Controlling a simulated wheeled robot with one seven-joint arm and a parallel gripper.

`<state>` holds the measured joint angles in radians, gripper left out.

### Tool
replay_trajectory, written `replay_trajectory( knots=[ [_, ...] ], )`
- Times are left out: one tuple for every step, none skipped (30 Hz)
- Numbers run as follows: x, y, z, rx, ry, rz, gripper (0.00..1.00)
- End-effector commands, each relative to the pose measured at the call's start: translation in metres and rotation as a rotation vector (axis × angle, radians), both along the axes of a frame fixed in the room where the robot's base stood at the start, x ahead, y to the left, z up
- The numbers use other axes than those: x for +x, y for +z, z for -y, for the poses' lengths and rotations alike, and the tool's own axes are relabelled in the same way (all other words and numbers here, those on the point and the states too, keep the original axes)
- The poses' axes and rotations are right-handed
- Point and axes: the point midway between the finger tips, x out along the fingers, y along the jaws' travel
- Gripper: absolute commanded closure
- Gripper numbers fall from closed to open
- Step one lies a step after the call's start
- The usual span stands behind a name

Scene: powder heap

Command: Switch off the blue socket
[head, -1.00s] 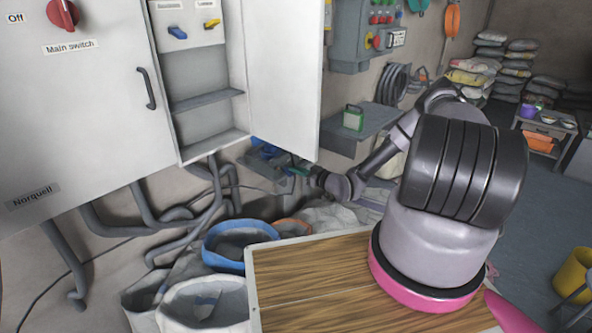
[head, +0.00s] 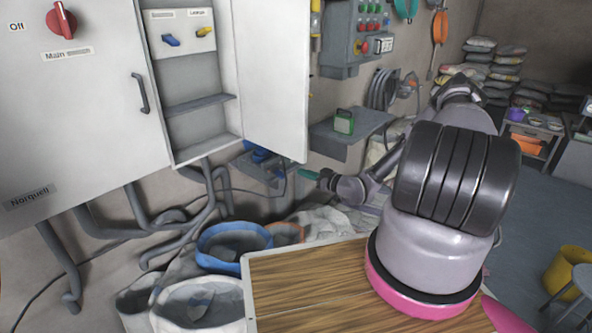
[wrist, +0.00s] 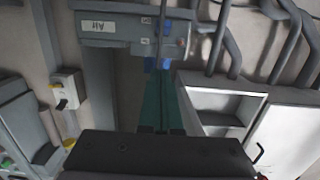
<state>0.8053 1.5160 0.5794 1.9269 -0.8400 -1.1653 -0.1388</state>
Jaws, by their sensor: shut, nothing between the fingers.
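The open cabinet shows a blue rotary switch (head: 171,41) and a yellow one (head: 205,31) side by side on its upper panel. The small label above the blue one is unreadable. Blue fittings (head: 259,154) sit on a grey unit low on the wall, partly hidden by the cabinet door; I cannot tell which is the blue socket. My gripper (head: 308,174), with teal fingers, is shut and empty below the open door, right of these fittings. In the wrist view, which looks upside down, the teal fingers (wrist: 162,100) point toward a grey box marked "Air" (wrist: 100,27) and blue fittings (wrist: 165,58).
The open cabinet door (head: 277,75) hangs close above my gripper. A grey shelf (head: 350,130) holds a green-and-white item (head: 344,121). Sacks and a blue-rimmed tub (head: 234,245) stand below, beside a wooden tabletop (head: 300,285). A red main switch (head: 61,21) is at upper left.

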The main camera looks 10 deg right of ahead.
Motion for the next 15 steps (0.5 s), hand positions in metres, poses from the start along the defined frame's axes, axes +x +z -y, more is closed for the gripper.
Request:
replay_trajectory(
  knots=[
    [-0.006, -0.001, 0.005, 0.000, -0.001, -0.001, 1.00],
    [-0.009, -0.001, 0.007, 0.000, -0.001, 0.000, 1.00],
    [-0.012, -0.001, 0.009, 0.000, -0.001, 0.000, 1.00],
    [-0.014, -0.002, 0.011, 0.000, 0.000, 0.000, 1.00],
    [-0.016, -0.002, 0.012, 0.000, 0.000, 0.000, 1.00],
    [-0.018, -0.002, 0.013, 0.000, 0.000, 0.000, 1.00],
    [-0.019, -0.002, 0.013, 0.000, 0.000, 0.000, 1.00],
    [-0.019, -0.002, 0.014, 0.000, 0.001, 0.000, 1.00],
    [-0.020, -0.002, 0.014, 0.000, 0.001, 0.000, 1.00],
    [-0.020, -0.002, 0.014, 0.000, 0.001, 0.000, 1.00],
    [-0.020, -0.002, 0.014, 0.000, 0.001, 0.000, 1.00],
    [-0.020, -0.002, 0.014, 0.000, 0.001, 0.000, 1.00],
    [-0.020, -0.002, 0.014, 0.000, 0.001, 0.000, 1.00],
    [-0.020, -0.002, 0.014, 0.000, 0.001, 0.000, 1.00],
    [-0.020, -0.002, 0.014, 0.000, 0.001, 0.000, 1.00]
  ],
)
